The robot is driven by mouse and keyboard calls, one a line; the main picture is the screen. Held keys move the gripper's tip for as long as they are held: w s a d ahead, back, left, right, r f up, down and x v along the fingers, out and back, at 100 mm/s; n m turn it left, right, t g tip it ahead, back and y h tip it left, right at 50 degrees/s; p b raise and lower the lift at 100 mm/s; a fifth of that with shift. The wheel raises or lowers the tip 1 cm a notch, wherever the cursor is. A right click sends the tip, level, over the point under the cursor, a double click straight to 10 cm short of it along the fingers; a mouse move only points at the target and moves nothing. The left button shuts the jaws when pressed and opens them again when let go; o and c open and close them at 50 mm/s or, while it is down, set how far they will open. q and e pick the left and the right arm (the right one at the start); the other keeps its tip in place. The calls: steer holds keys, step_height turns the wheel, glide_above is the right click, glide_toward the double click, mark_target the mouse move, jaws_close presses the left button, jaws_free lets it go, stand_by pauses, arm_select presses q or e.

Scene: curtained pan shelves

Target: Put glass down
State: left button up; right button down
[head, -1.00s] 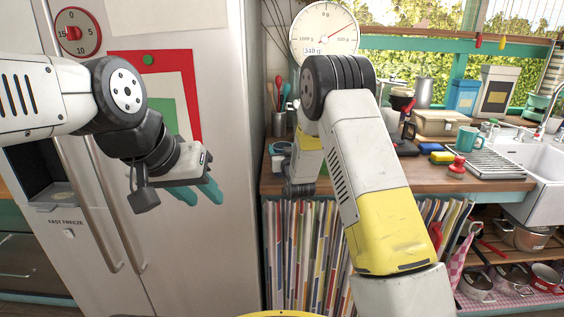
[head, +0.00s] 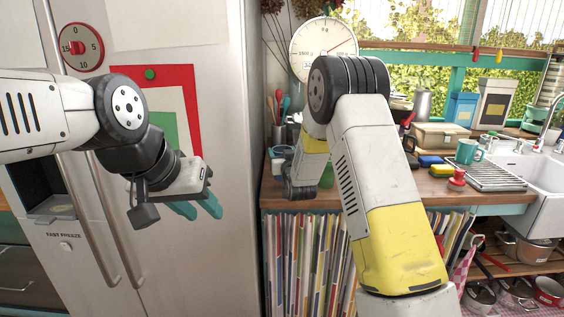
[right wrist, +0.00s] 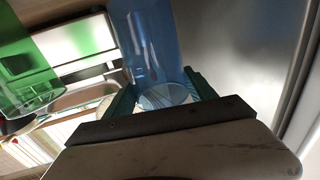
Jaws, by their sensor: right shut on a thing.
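A blue see-through glass (right wrist: 148,42) is between the teal fingers of my right gripper (right wrist: 161,95) in the right wrist view. The gripper is shut on it. A green see-through glass (right wrist: 25,75) stands apart to the left in that view. In the head view my right arm hides its fingers, and I cannot clearly make out the blue glass there. A green patch (head: 327,176) shows beside my right wrist, over the wooden counter (head: 440,192). My left gripper (head: 196,208) is open and empty in front of the fridge.
The fridge (head: 225,130) stands left of the counter; a metal surface fills the right of the wrist view. A scale (head: 323,45), utensil pot (head: 279,133), teal mug (head: 467,151), red-knobbed item (head: 457,177) and drying rack (head: 490,174) occupy the counter. The sink (head: 535,170) is right.

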steer(key=s+d+r, duration=0.1)
steer(key=s+d, duration=0.8)
steer(key=s, duration=0.4)
steer(key=shift+d+r, duration=0.15)
steer(key=shift+d, duration=0.05)
